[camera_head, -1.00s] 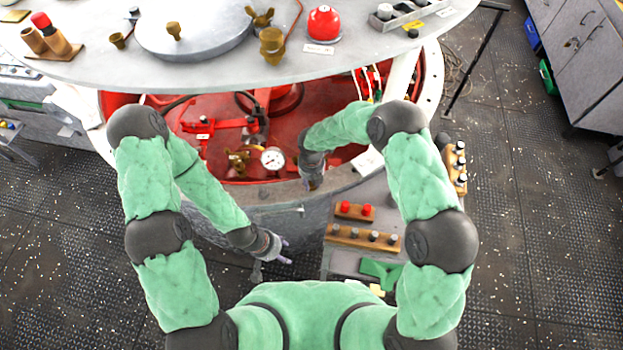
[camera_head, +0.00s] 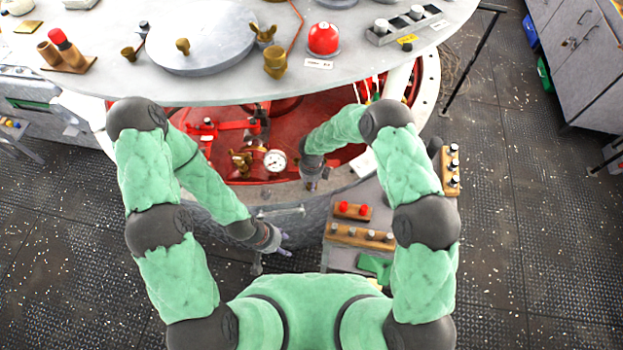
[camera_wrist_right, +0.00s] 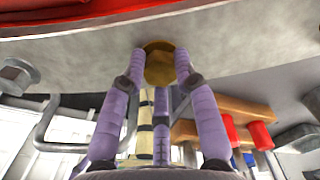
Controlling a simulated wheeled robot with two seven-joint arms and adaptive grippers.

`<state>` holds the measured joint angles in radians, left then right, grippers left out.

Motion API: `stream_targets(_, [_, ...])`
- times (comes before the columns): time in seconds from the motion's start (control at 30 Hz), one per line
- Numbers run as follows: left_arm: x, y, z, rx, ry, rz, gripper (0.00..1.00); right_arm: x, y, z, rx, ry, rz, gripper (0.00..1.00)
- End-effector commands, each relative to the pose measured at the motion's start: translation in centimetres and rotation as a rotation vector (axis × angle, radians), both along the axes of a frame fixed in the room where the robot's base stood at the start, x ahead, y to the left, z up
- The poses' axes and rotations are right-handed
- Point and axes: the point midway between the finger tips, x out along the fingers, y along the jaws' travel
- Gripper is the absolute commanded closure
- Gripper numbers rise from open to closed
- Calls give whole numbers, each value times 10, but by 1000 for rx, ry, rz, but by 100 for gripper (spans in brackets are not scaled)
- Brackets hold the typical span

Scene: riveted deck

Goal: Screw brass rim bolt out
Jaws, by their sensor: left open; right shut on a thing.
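In the head view my right gripper (camera_head: 312,184) is at the near rim of the red-lined vessel, and the bolt is hidden there. My left gripper (camera_head: 286,245) is open and empty, in front of the vessel wall and left of the small bench.
A round grey lid plate (camera_head: 330,75) with brass fittings overhangs the red interior (camera_head: 235,165). A pressure gauge (camera_head: 275,161) stands inside near the rim. A bench at right holds wooden blocks (camera_head: 360,236) with red and grey pegs.

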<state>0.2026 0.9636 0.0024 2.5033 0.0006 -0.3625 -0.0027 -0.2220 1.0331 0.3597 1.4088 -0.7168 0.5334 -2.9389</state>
Motion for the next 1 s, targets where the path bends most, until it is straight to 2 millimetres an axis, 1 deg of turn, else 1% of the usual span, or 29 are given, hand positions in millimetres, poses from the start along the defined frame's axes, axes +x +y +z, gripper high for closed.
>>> stream_targets(0.03, [0, 0, 6, 0, 0, 0, 46, -8, -1, -3, -4, 16, 22, 100])
stream_targets(0.2, [0, 0, 13, 0, 0, 0, 46, -8, -1, -4, -4, 16, 71, 100])
stream_targets(0.73, [0, 0, 15, 0, 0, 0, 46, -7, -1, -6, -5, 15, 94, 100])
stream_targets(0.77, [0, 0, 15, 0, 0, 0, 46, -7, -1, -6, -5, 15, 94, 67])
stream_targets(0.8, [0, 0, 15, 0, 0, 0, 46, -7, -1, -6, -4, 15, 93, 56])
stream_targets(0.83, [0, 0, 15, 0, 0, 0, 46, -7, -1, -6, -4, 15, 93, 47])
stream_targets(0.87, [0, 0, 15, 0, 0, 0, 46, -6, -1, -5, -4, 14, 93, 46])
stream_targets(1.0, [0, 0, 15, 0, 0, 0, 46, -4, -1, -3, -3, 8, 92, 46])
